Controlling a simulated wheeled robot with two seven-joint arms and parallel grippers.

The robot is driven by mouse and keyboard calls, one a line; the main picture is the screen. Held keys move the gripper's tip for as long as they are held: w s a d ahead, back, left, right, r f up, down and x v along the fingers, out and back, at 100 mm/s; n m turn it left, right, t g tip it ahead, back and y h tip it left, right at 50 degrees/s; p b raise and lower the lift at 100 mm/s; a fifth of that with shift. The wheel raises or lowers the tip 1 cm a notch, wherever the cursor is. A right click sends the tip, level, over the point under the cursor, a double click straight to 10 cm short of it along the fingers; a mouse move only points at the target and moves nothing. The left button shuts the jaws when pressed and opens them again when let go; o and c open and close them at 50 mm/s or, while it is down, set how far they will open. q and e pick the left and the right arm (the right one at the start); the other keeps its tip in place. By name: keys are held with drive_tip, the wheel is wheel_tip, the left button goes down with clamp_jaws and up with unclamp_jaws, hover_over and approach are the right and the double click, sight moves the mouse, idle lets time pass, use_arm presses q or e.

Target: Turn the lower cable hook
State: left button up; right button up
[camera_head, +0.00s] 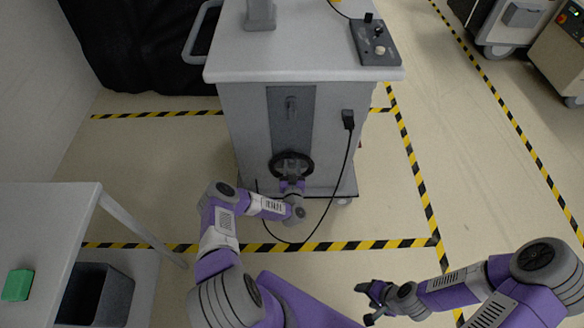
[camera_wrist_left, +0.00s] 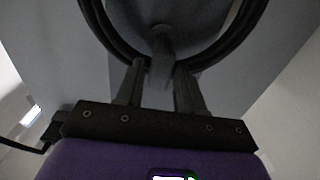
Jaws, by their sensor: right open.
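The lower cable hook (camera_wrist_left: 161,42) is a dark grey prong on the cart's front panel. In the left wrist view it hangs between the two fingers of my left gripper (camera_wrist_left: 160,66), with a gap visible beside it, so the fingers look open around it. In the head view the left gripper (camera_head: 291,180) is at the hook and mostly hides it. A coiled black cable (camera_head: 309,162) loops around the hook; it also arcs across the left wrist view (camera_wrist_left: 96,25). The upper hook (camera_head: 291,103) is higher on the panel. My right gripper (camera_head: 371,301) is open and empty, low over the floor.
The cart (camera_head: 330,95) has a grey top with a control box (camera_head: 374,45). A black lead runs from a plug (camera_head: 348,119) down near the floor. A side table (camera_head: 60,215) with a green block (camera_head: 17,285) and a dark bin (camera_head: 95,295) stands left.

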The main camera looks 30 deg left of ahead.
use_arm(q)
clamp_jaws()
